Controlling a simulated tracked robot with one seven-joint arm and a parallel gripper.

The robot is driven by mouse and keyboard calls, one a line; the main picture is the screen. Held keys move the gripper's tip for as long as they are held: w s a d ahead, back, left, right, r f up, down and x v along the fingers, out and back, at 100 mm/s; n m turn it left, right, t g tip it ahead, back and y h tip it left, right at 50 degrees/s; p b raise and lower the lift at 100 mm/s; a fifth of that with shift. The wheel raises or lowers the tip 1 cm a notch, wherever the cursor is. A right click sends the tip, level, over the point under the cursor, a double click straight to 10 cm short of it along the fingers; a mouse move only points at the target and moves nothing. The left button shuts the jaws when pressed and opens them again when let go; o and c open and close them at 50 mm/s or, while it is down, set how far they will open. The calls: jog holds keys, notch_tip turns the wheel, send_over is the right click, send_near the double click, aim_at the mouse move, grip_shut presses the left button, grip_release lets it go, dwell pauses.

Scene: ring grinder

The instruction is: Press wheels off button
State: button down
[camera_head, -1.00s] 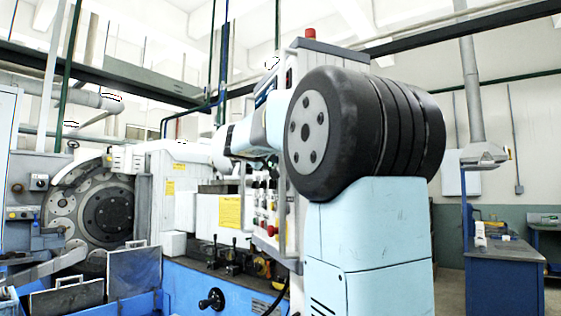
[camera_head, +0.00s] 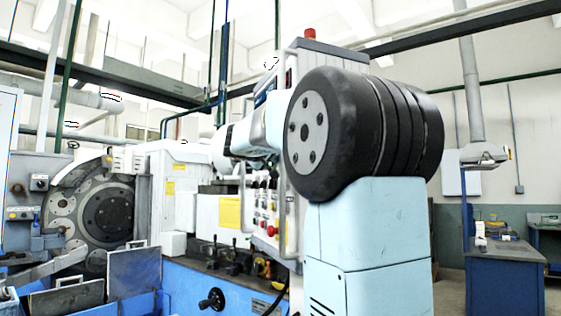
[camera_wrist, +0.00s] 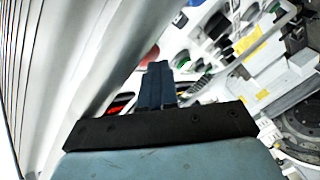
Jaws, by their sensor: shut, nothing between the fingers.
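The control panel (camera_head: 267,207) with several small buttons stands in the middle of the head view, partly hidden behind my arm. Which button is the wheels off button cannot be told. In the wrist view my gripper (camera_wrist: 157,82) is shut and empty, its dark fingers close together and pointing at the panel area. A red rounded part (camera_wrist: 151,54) shows just beyond the fingertips, and a green part (camera_wrist: 184,60) is to their right. A smaller red part (camera_wrist: 121,103) is left of the fingers, partly covered. My gripper is hidden in the head view.
A grey rail or panel edge (camera_wrist: 85,60) runs close along the left of the fingers. The blue machine (camera_head: 220,285) with a handwheel (camera_head: 212,299) and a grinding wheel (camera_head: 108,213) stands at the left. A blue workbench (camera_head: 503,275) is at the far right.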

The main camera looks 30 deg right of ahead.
jog(key=shift+w+a+f, duration=0.15)
jog(key=shift+w+a, duration=0.05)
jog(key=shift+w, duration=0.15)
jog(key=shift+w+a, duration=0.25)
jog(key=shift+a, duration=1.05)
jog(key=shift+w+a, duration=0.25)
jog(key=shift+a, duration=1)
jog(key=s+a+f+g+y, duration=0.1)
jog(key=s+a+f+y, duration=0.3)
jog(key=s+f, duration=0.7)
jog(key=s+a+f+n+g+y, duration=0.1)
jog(key=s+a+f+y, duration=0.4)
jog(key=s+a+f, duration=0.4)
jog(key=s+a+f+g+y, duration=0.1)
jog(key=s+a+f+y, duration=0.4)
jog(key=s+f, duration=0.8)
notch_tip(320, 180, down, 4)
jog(key=shift+s+a+f+n+g, duration=0.1)
jog(key=shift+s+a+n+g, duration=0.25)
jog(key=shift+a, duration=0.4)
jog(key=shift+w+a, duration=0.1)
